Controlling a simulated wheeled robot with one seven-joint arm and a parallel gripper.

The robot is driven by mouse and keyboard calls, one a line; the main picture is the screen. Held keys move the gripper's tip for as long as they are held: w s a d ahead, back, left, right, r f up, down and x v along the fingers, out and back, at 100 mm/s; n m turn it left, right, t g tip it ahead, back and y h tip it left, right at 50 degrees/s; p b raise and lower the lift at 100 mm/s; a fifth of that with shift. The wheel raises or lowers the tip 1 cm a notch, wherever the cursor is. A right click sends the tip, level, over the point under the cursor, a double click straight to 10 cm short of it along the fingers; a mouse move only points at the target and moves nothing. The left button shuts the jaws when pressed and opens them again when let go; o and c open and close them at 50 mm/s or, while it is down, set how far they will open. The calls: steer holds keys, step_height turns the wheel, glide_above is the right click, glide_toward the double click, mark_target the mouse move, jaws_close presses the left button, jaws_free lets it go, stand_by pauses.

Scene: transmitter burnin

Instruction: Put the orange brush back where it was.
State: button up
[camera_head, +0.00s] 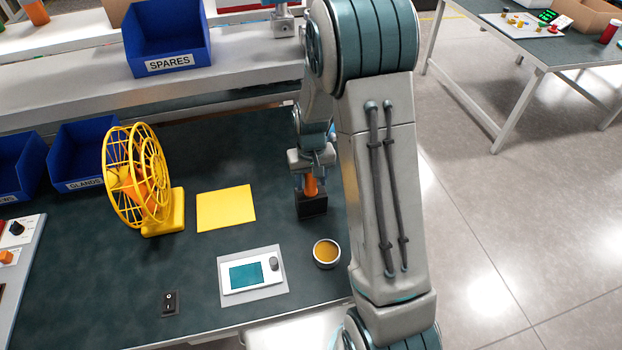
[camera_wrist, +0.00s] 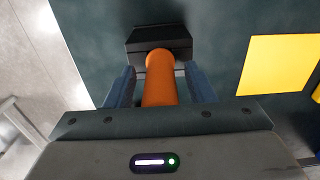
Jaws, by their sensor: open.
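The orange brush (camera_head: 311,186) stands upright at the right part of the dark table, its orange handle above a black block (camera_head: 312,206). I cannot tell whether the black block is the brush's own head or a holder around it. In the wrist view the orange handle (camera_wrist: 159,84) rises from the black block (camera_wrist: 170,42). My gripper (camera_head: 311,172) is over the brush from above. In the wrist view my gripper's fingers (camera_wrist: 160,88) stand open, one on each side of the handle, with small gaps.
A round tin (camera_head: 326,253) stands just in front of the brush. Blue bins, one a spares bin (camera_head: 168,38), stand behind.

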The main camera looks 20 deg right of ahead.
step_height(320, 180, up, 12)
steer(key=shift+s+r+b, duration=0.1)
steer(key=shift+r+b, duration=0.05)
steer(key=shift+b, duration=0.45)
steer(key=s+r+t, duration=0.1)
steer(key=s+r, duration=0.3)
steer(key=s, duration=0.6)
steer(key=s+r+t, duration=0.2)
steer(key=s+r, duration=0.1)
steer(key=s, duration=0.7)
steer(key=shift+s+r, duration=0.35)
